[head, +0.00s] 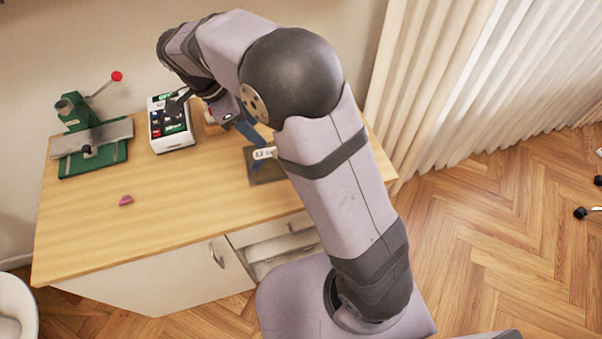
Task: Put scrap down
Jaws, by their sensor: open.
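No piece is plainly a scrap. A small magenta piece (126,200) lies alone on the left front of the table, well apart from my gripper. A blue strip (250,132) shows beside my arm, near a dark flat tray or mat (265,179), partly hidden by my arm.
The wooden table (180,220) has wide free room at its front. A green machine with a red-knobbed lever (90,150) stands at the back left. The white control box (172,139) stands beside it. A white tag marked 12 (264,154) is by the dark mat.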

